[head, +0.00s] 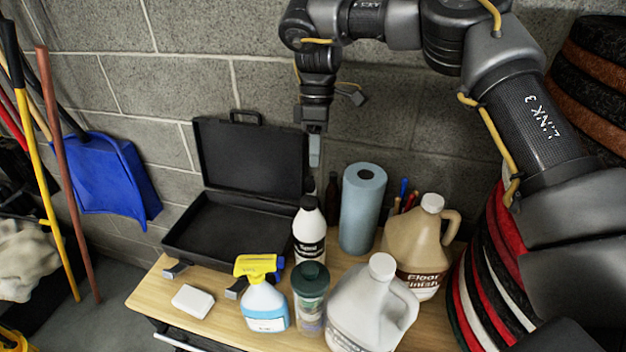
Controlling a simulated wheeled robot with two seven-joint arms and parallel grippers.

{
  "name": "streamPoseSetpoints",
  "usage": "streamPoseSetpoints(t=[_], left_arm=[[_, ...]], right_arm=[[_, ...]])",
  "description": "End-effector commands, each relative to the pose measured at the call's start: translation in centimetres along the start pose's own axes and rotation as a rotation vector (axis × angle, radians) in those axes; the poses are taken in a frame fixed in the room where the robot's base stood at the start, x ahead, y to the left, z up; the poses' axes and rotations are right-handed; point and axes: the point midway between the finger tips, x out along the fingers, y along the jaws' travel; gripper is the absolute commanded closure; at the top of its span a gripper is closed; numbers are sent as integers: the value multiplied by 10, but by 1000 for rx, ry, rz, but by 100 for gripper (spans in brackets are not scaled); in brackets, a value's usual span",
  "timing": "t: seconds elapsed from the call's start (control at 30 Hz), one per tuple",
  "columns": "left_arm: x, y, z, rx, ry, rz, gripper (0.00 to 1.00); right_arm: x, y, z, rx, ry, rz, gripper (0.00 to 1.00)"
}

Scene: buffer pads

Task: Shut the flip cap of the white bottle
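The white bottle (309,232) stands upright on the wooden bench, with a black label band and a black top (308,202). A small dark piece rises behind its top; it looks like a raised flip cap, but it is too small to be sure. My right gripper (315,150) points down above the bottle, apart from it. Its fingers are seen edge-on, so their gap is hidden. My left gripper is not in view.
An open black case (232,228) lies left of the bottle. A blue roll (362,210) stands close on the right, with a dark bottle between. A spray bottle (264,300), a green-lidded container (310,298) and jugs (372,305) (418,248) crowd the front and right.

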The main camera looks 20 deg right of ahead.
Motion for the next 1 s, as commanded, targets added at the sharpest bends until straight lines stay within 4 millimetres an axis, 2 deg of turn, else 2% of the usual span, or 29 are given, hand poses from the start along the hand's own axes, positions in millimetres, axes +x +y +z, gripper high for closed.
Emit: streamPoseSetpoints(t=[0.03,0.13,0.2,0.27,0.43,0.5,0.6,0.77,0.87,1.0], left_arm=[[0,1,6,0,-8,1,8],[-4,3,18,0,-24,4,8],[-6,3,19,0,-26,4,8],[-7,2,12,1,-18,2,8],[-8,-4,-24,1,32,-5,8],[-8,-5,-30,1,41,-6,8],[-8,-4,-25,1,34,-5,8],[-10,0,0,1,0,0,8],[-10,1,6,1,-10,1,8],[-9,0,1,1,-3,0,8]], right_arm=[[14,2,-1,-1,-3,-9,73],[33,4,-2,1,-6,-12,73],[45,4,-3,0,-5,-12,73],[52,4,-3,2,-6,-12,73],[67,4,-3,2,-5,-9,73],[70,4,-3,1,-5,-7,73],[71,4,-4,0,-4,-5,73],[71,4,-4,-1,-4,-5,73],[71,4,-4,0,-4,-5,84],[71,4,-3,0,-4,-5,100]])
